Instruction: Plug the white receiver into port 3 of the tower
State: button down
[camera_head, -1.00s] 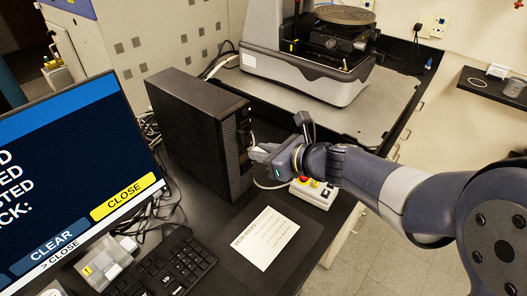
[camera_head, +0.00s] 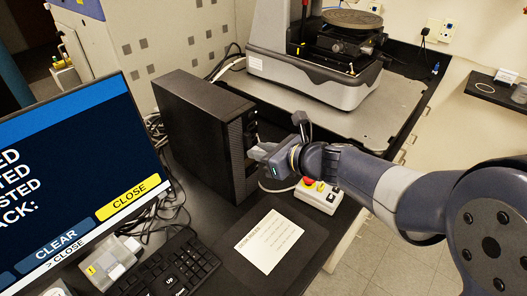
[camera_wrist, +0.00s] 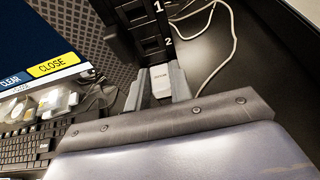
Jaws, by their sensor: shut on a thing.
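The black tower (camera_head: 205,130) stands upright on the dark desk. Its front also shows in the wrist view (camera_wrist: 135,35), with printed labels 1 and 2 beside its port recesses. The white receiver (camera_wrist: 160,79) is between my gripper's two fingers (camera_wrist: 157,88), just below label 2, with its far end at the tower's front. A label 3 is not visible, and I cannot tell whether the receiver is in a port. In the head view my gripper (camera_head: 262,152) is at the tower's front face and hides the receiver.
A monitor (camera_head: 75,180), keyboard (camera_head: 170,265) and paper card (camera_head: 269,241) lie at the left and front. A white box with red and yellow buttons (camera_head: 317,198) sits under my wrist. A white cable (camera_wrist: 222,50) runs beside the tower. The profiler (camera_head: 310,75) stands behind.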

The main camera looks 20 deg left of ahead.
jog(key=c, duration=1.2)
grip_release()
jog(key=shift+d, duration=0.1)
jog(key=shift+c, duration=0.3)
jog(key=s+d, duration=0.2)
jog(key=d, duration=0.4)
jog(key=shift+d, duration=0.4)
jog(key=v, duration=1)
jog(key=shift+d+r, duration=0.15)
jog(key=shift+d, duration=0.2)
jog(key=shift+s, duration=0.1)
